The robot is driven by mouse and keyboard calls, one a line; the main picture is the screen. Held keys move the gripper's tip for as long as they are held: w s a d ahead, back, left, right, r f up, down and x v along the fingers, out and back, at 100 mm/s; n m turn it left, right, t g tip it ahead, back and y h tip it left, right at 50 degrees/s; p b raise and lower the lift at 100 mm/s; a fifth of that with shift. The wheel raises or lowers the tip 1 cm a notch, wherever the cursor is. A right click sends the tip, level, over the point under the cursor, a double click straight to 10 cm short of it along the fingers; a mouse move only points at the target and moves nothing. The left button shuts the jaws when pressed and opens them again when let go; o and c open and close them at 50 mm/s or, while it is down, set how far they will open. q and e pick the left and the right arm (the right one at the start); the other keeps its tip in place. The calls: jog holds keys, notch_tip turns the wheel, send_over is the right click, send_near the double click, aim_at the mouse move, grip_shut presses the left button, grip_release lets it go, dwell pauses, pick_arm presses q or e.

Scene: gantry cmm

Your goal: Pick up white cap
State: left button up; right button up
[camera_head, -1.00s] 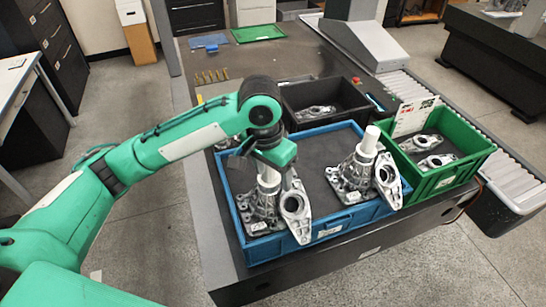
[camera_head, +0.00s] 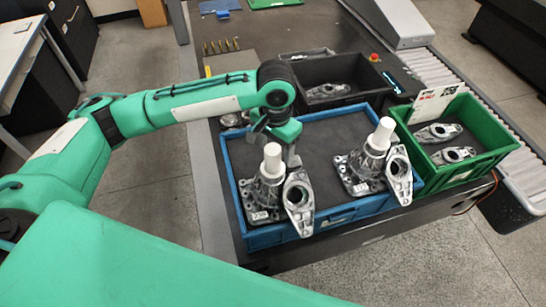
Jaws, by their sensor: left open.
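Two white caps stand upright on grey metal castings in the blue crate (camera_head: 337,216). The left white cap (camera_head: 272,158) tops the left casting (camera_head: 265,196); the right white cap (camera_head: 381,133) tops the right casting (camera_head: 366,168). My left gripper (camera_head: 274,147) points down just behind the left cap, which hides part of it. It is open with nothing held; one finger shows right of the cap. I cannot tell whether it touches the cap. My right gripper is out of view.
A green crate (camera_head: 470,172) with flat metal parts and a sign stands at right. A black crate (camera_head: 366,94) with a metal part is behind. A roller conveyor (camera_head: 480,105) runs along the right. The blue crate's middle floor is bare.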

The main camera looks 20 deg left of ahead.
aim_at(272, 160)
pick_arm(q)
jog(key=shift+s+a+f+p, duration=0.1)
jog(key=shift+s+f+p, duration=0.05)
jog(key=shift+f+p, duration=0.3)
jog(key=shift+s+a+f+p, duration=0.15)
jog(key=shift+f+p, duration=0.1)
jog(key=shift+f, duration=0.25)
notch_tip(272, 160, down, 2)
jog(key=shift+f+p, duration=0.2)
jog(key=shift+p, duration=0.1)
jog(key=shift+f, duration=0.3)
jog(key=c, duration=0.9)
jog(key=shift+c, duration=0.8)
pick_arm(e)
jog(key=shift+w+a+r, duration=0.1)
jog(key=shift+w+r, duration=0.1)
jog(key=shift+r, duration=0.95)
